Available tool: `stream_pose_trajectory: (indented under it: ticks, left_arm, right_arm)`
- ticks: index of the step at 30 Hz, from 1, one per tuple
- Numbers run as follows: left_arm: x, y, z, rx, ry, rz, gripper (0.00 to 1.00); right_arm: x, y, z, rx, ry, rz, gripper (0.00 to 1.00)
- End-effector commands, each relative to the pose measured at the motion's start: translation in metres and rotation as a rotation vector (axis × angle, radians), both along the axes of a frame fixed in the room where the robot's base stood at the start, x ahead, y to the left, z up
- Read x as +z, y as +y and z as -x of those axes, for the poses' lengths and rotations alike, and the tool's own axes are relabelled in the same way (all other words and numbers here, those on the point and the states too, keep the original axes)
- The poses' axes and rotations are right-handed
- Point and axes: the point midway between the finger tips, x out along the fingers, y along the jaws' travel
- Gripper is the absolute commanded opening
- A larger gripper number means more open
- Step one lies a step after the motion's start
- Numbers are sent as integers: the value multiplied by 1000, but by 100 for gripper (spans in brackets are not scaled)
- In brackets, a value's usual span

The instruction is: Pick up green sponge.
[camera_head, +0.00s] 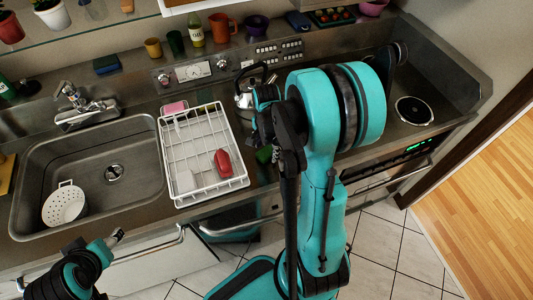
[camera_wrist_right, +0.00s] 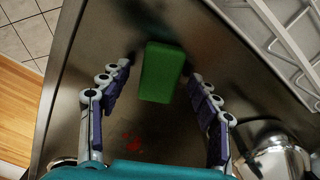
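The green sponge (camera_wrist_right: 161,72) lies on the metal counter, in the upper middle of the right wrist view. In the head view only a small green part of it (camera_head: 264,156) shows beside my right arm. My right gripper (camera_wrist_right: 159,74) is open, with one finger on each side of the sponge. A gap shows on both sides, and its height above the counter is unclear. In the head view its fingers are mostly hidden by my own arm. My left gripper (camera_head: 116,237) is at the lower left, in front of the counter, away from the sponge; its fingers are too small to judge.
A white dish rack (camera_head: 205,190) with a red item (camera_head: 223,163) stands just left of the sponge. A metal kettle (camera_wrist_right: 278,157) is close to my right gripper. The sink (camera_head: 35,165) holds a white colander (camera_head: 64,205). A coil burner (camera_head: 414,110) is at the right.

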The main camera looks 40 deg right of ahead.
Motion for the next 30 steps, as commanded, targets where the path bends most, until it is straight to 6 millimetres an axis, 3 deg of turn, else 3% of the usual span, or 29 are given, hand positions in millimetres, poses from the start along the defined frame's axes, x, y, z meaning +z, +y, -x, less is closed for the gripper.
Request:
stream_pose_trajectory:
  ticks: [1,4,17,22,26,30]
  left_arm:
    - [0,0,0,0,0,0,58]
    - [0,0,0,0,0,0,58]
    - [1,0,0,0,0,0,58]
    - [8,0,0,0,0,0,58]
    - [18,0,0,0,0,0,58]
    - [24,0,0,0,0,0,58]
  right_arm:
    - [0,0,0,0,0,0,47]
    - [0,0,0,0,0,0,23]
    - [4,0,0,1,0,0,20]
    - [21,0,0,1,0,0,20]
    - [47,0,0,1,0,0,20]
    - [64,-23,27,-7,0,0,20]
